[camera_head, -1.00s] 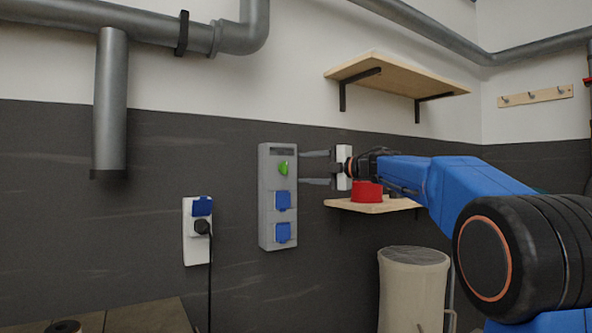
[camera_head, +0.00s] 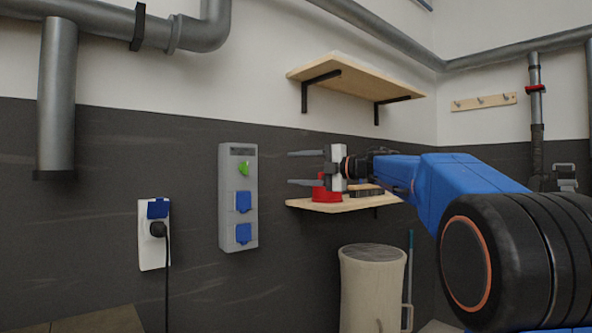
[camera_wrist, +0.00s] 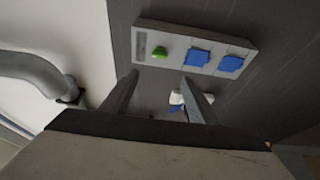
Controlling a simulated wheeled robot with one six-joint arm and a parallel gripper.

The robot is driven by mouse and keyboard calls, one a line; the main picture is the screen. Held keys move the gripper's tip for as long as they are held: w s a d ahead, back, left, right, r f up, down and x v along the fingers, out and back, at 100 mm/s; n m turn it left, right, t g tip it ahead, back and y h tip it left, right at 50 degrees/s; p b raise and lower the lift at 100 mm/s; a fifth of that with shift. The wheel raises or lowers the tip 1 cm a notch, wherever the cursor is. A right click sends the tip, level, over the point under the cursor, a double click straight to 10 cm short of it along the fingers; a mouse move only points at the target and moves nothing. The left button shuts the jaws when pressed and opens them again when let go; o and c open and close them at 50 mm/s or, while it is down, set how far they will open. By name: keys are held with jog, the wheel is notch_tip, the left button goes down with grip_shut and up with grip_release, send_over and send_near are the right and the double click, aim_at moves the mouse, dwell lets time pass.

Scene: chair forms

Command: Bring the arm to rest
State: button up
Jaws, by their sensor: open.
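My gripper (camera_head: 303,168) is in the middle of the head view, at the end of my blue arm. Its two fingers point left and stand apart, with nothing between them. In the wrist view the open fingers (camera_wrist: 160,95) reach toward the wall. A grey panel (camera_head: 238,200) with a green knob (camera_head: 243,169) and two blue socket covers is on the wall, left of the fingertips and apart from them. The panel also shows at the top of the wrist view (camera_wrist: 180,58).
A lower wooden shelf (camera_head: 300,204) holding a red object (camera_head: 326,194) lies behind my gripper. An upper shelf (camera_head: 355,74) is above. A socket (camera_head: 150,250) with a black plug and cable is at left. A beige bin (camera_head: 372,290) stands below. Pipes run along the wall.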

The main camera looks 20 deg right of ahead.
jog(key=s+d+f+m+t+h, duration=0.5)
jog(key=s+f+m+h, duration=0.4)
jog(key=m+h, duration=0.7)
jog(key=s+a+f+m+g+y, duration=0.1)
jog(key=s+f+m+g, duration=0.35)
jog(key=s+f, duration=0.6)
jog(key=s+a+f+m+g, duration=0.2)
jog(key=s+f+m+g, duration=0.25)
jog(key=s+f, duration=0.65)
jog(key=s+a+f+g+y, duration=0.1)
jog(key=s+a+f+g, duration=0.1)
jog(key=s+f, duration=0.4)
jog(key=s+a+f+m+g+y, duration=0.1)
jog(key=s+a+f, duration=0.4)
jog(key=f, duration=0.7)
jog(key=shift+s+f+g+y, duration=0.4)
jog(key=shift+s+g+y, duration=0.2)
jog(key=shift+s+g, duration=0.3)
jog(key=shift+a, duration=0.1)
